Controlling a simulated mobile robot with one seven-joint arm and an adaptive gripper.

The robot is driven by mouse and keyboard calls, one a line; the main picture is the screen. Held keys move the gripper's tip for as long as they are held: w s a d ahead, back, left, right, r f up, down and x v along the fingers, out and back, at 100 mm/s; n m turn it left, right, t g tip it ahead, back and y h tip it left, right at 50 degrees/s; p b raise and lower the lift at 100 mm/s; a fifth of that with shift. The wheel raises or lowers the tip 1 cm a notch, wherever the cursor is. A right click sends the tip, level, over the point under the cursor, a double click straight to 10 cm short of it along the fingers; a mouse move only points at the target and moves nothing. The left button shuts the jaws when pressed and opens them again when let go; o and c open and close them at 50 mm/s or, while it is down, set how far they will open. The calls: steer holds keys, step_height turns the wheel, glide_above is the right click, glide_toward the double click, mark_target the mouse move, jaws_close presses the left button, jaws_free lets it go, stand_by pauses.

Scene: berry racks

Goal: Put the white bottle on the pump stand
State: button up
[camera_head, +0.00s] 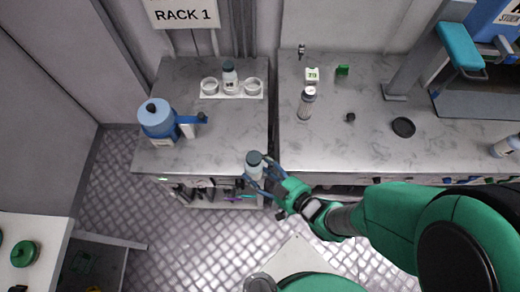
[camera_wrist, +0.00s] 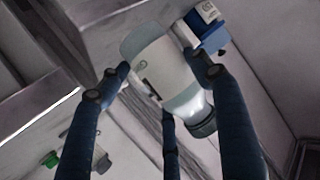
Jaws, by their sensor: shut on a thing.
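My gripper (camera_head: 262,176) is shut on a white bottle (camera_head: 253,171) with a dark cap, held upright in front of the left counter's front edge. In the wrist view my gripper (camera_wrist: 165,92) has its dark fingers around the pale bottle body (camera_wrist: 158,65); the cap points to the lower right. A white holder (camera_head: 208,96) on the left counter has ring-shaped places at both ends and another dark-capped white bottle (camera_head: 230,79) in the middle. A blue device (camera_head: 158,119) with a side arm stands nearer the left. I cannot tell which is the pump stand.
The left counter (camera_head: 230,135) is bare between the holder and its front edge. On the right counter (camera_head: 365,95) stand a grey-white bottle (camera_head: 307,103), a black disc (camera_head: 403,127) and small items. A shelf with loose items lies below the left counter.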

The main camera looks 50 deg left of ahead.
steer(key=shift+w, duration=0.1)
stand_by(0.3)
